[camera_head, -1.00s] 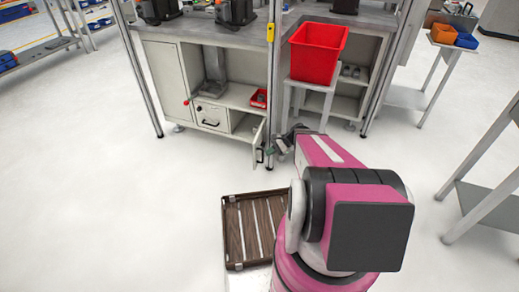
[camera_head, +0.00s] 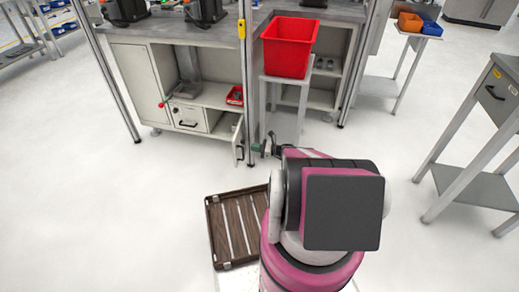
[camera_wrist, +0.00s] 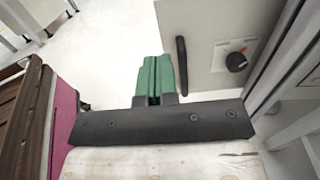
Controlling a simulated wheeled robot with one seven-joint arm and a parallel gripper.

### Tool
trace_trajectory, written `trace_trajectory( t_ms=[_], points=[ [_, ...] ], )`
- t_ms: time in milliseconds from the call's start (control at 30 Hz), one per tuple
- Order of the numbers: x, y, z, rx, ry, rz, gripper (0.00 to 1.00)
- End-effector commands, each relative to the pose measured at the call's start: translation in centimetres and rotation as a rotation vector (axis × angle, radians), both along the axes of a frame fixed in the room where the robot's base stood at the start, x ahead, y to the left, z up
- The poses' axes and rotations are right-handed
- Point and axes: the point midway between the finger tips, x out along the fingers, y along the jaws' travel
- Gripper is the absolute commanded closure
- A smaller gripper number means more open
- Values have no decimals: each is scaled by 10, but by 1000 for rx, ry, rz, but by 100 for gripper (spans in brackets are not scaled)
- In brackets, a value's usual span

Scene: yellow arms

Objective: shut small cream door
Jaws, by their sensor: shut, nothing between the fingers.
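The small cream door (camera_head: 238,138) is at the lower right of the workbench cabinet and stands open, swung out from its compartment. In the wrist view the cream door panel (camera_wrist: 207,32) fills the upper right, with a black bar handle (camera_wrist: 182,65) on its near edge and a dark round knob (camera_wrist: 236,62). My gripper (camera_head: 264,147) is just right of the door in the head view. Its green fingers (camera_wrist: 153,76) are shut and empty, left of the handle with a small gap. I cannot tell whether anything touches the door.
A red bin (camera_head: 290,46) stands on a grey stand (camera_head: 287,98) right of the door. A metal post (camera_head: 247,80) rises beside the door. A drawer (camera_head: 190,118) and a small red tray (camera_head: 235,96) are in the cabinet.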

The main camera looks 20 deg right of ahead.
Motion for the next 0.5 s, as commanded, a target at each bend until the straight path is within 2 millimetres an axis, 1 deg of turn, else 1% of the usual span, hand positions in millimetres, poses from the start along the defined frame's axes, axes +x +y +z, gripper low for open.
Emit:
trace_trajectory(
  t_ms=[33,300,500],
  points=[
    [4,9,0,-1,0,3,100],
    [24,50,0,-2,-1,3,100],
    [33,71,0,-2,-1,2,100]
  ],
)
